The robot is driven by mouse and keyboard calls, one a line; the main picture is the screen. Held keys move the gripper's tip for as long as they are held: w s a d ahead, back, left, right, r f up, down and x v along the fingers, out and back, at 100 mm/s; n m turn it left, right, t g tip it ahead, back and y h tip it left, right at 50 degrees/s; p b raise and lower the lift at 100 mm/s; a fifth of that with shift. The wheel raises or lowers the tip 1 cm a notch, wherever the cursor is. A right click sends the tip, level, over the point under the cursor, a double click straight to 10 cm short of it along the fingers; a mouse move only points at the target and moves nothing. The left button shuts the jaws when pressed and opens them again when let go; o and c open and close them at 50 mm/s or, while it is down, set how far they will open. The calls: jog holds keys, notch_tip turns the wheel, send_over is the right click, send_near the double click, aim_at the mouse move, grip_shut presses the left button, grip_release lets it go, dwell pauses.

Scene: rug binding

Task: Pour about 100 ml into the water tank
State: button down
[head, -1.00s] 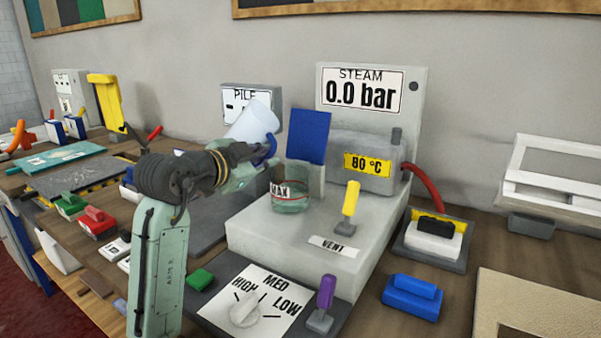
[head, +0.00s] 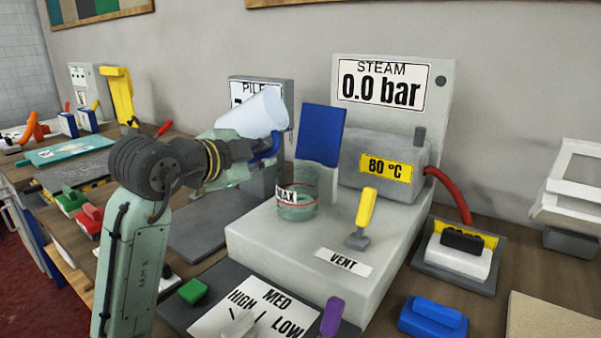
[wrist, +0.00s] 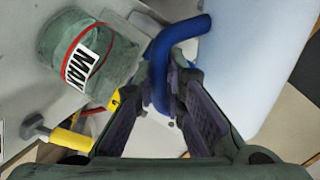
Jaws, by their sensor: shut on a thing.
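The water tank (head: 298,210) is a clear greenish cup with a MAX label and a red line, standing on the grey steam unit. It also shows at upper left in the wrist view (wrist: 110,72). A pale, translucent jug (head: 248,114) is tilted above and to the left of the tank, apart from it. My gripper (wrist: 172,82) is shut on the jug's blue handle (wrist: 160,60); in the head view the gripper (head: 257,153) is partly hidden behind the handle. I see no stream of liquid, and cannot tell how much the jug holds.
A blue upright panel (head: 320,135) stands behind the tank. A yellow lever (head: 366,208) by the VENT label stands to its right. The boiler (head: 360,170) reads 80 °C and the STEAM display (head: 382,85) 0.0 bar. The PILE box (head: 284,92) is behind the jug.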

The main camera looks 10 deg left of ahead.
jog(key=shift+w+a, duration=0.1)
jog(key=shift+a, duration=0.1)
dwell(0.5)
jog(key=shift+d+f+m+b, duration=0.1)
jog(key=shift+d+m+b, duration=0.15)
jog(key=shift+m+b, duration=0.05)
dwell(0.3)
